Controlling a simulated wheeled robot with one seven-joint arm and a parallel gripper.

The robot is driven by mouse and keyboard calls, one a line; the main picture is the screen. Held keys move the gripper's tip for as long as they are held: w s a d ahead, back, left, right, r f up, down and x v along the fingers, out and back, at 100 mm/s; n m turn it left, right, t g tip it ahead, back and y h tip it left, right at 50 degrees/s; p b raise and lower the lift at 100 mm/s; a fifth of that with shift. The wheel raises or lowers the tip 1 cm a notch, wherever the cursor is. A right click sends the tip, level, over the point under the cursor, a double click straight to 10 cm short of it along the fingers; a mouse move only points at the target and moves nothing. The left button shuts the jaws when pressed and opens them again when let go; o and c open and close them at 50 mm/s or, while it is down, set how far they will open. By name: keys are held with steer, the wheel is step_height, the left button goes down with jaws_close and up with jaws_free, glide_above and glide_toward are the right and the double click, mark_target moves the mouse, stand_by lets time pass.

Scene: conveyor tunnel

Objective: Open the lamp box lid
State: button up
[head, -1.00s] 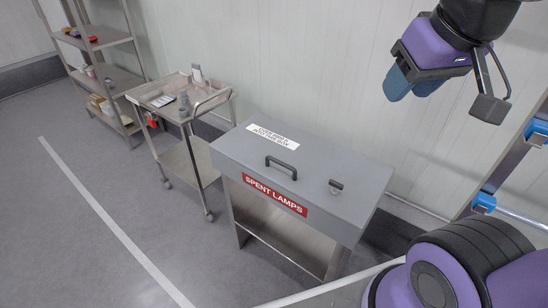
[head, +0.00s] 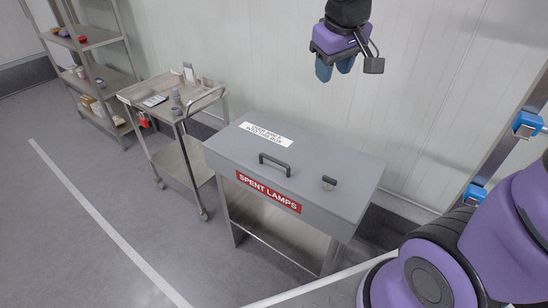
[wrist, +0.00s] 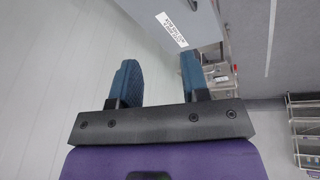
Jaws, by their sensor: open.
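The lamp box (head: 220,162) is a grey box on a metal stand, with a red "SPENT LAMPS" label (head: 268,191) on its front. Its flat grey lid (head: 335,160) is shut. A dark handle (head: 275,163) sits near the lid's front edge, with a small latch-like part (head: 329,183) to its right. A white text label (head: 266,134) lies on the lid's rear left. My gripper (head: 334,72) is open and empty, in the air above and behind the lid, near the wall. In the wrist view its blue fingers (wrist: 160,80) are apart, and the box's white label (wrist: 172,30) shows beyond them.
A metal trolley (head: 188,150) with small items stands left of the box. A metal shelf unit (head: 88,42) is at the far left. A rack with blue fittings (head: 527,124) is at the right. The grey floor in front is clear.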

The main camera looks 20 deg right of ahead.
steer(key=w+a+f+n+g, duration=0.1)
steer(key=w+a+f+n, duration=0.15)
steer(key=w+f, duration=0.95)
steer(key=n+g, duration=0.1)
steer(key=n, duration=0.1)
glide_toward(274, 159)
steer(key=shift+h, duration=0.3)
steer(key=x, duration=0.9)
steer(key=shift+a, duration=0.25)
jaws_close()
